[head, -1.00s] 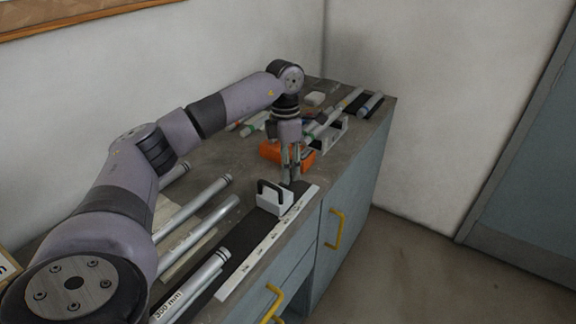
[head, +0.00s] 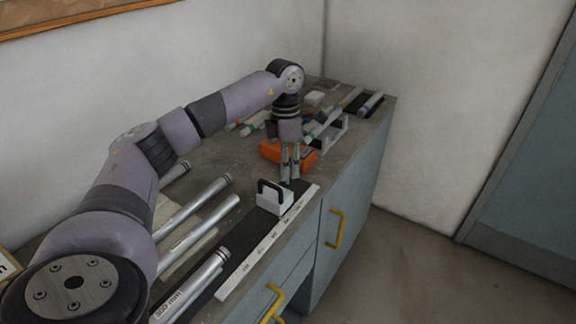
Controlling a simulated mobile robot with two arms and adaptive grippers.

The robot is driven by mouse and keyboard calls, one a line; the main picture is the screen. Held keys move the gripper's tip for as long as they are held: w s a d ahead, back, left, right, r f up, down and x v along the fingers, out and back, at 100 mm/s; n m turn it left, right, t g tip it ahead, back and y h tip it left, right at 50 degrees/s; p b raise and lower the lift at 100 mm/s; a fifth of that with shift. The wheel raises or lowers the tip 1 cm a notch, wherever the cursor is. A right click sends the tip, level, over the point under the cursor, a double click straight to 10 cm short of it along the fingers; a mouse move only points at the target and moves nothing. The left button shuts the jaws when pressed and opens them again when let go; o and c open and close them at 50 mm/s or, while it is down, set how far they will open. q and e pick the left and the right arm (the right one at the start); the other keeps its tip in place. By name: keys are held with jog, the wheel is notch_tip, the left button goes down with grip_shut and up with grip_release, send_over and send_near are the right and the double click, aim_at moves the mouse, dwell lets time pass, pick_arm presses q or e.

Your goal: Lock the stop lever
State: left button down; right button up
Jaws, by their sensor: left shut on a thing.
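The stop (head: 276,204) is a white block with a black loop handle on top. It sits on the dark rail beside the white scale strip (head: 262,247) near the counter's front edge. My left gripper (head: 290,179) points down just behind the block, with its two fingers close together. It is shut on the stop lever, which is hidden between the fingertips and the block. I cannot make out the lever's angle. My right gripper is not in view.
Several metal tubes (head: 194,203) lie on the counter to the left of the rail. An orange box (head: 270,151) stands right behind my left gripper. A grey holder (head: 333,134) and pens lie farther back. The wall runs along the left.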

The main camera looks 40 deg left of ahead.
pick_arm(q)
jog(key=shift+d+r, duration=0.1)
jog(key=shift+d+y+p, duration=0.3)
jog(key=shift+y+p, duration=0.25)
jog(key=shift+y, duration=0.05)
jog(key=shift+w+d+y+p, duration=0.1)
jog(key=shift+d+y+p, duration=0.3)
jog(key=shift+y, duration=0.2)
jog(key=shift+w+d+f+g+y+p, duration=0.1)
jog(key=shift+d+f+y+p, duration=0.2)
jog(key=shift+y, duration=0.45)
jog(key=shift+d+f+g+y+p, duration=0.1)
jog(key=shift+d+y, duration=0.25)
jog(key=shift+y, duration=0.45)
jog(key=shift+w+d+f+g+y+p, duration=0.15)
jog(key=shift+d+y, duration=0.2)
jog(key=shift+y, duration=0.4)
jog(key=shift+s, duration=0.1)
jog(key=c, duration=1.7)
grip_release()
